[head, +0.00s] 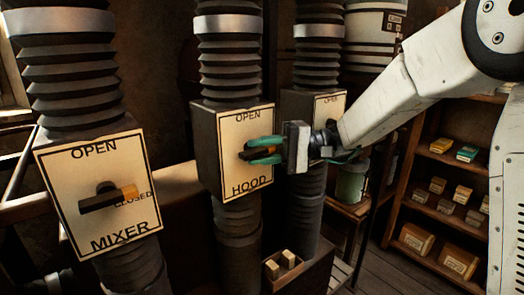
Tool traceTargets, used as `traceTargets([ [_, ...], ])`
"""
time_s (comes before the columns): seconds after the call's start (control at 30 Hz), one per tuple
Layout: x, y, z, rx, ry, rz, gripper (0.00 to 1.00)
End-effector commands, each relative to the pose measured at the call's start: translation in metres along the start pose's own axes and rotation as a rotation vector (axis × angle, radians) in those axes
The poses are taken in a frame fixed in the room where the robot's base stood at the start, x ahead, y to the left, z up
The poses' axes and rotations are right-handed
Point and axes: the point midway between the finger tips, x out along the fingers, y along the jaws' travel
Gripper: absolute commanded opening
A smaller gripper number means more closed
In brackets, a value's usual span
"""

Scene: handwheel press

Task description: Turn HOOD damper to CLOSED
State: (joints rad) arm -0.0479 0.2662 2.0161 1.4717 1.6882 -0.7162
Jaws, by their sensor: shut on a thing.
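The HOOD damper is a dark box with a cream plate (235,121) marked OPEN at the top and HOOD at the bottom, in the middle of the head view. The fingers and the gripper body cover the plate's right side, so any CLOSED mark there is hidden.
The MIXER damper (82,164) stands at the left, its orange-tipped handle pointing right at CLOSED. A third damper plate (328,104) is partly hidden behind my gripper. A small box with blocks (271,270) sits below. Shelves (428,212) with boxes stand at the right.

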Motion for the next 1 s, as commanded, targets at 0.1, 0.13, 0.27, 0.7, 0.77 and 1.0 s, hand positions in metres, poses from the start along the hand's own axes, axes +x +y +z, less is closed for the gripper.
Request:
traceTargets([
  [0.1,-0.001,-0.001,-0.001,0.001,0.004,-0.011,0.05],
  [0.13,-0.001,-0.001,-0.001,0.002,0.004,-0.012,0.05],
  [0.27,-0.001,-0.001,-0.001,0.002,0.004,-0.014,0.05],
  [0.7,0.0,-0.001,-0.001,0.003,0.001,-0.012,0.33],
  [0.77,0.0,0.0,-0.001,0.004,0.001,-0.012,0.33],
  [1.0,-0.027,0.001,-0.002,0.004,0.005,-0.012,0.33],
])
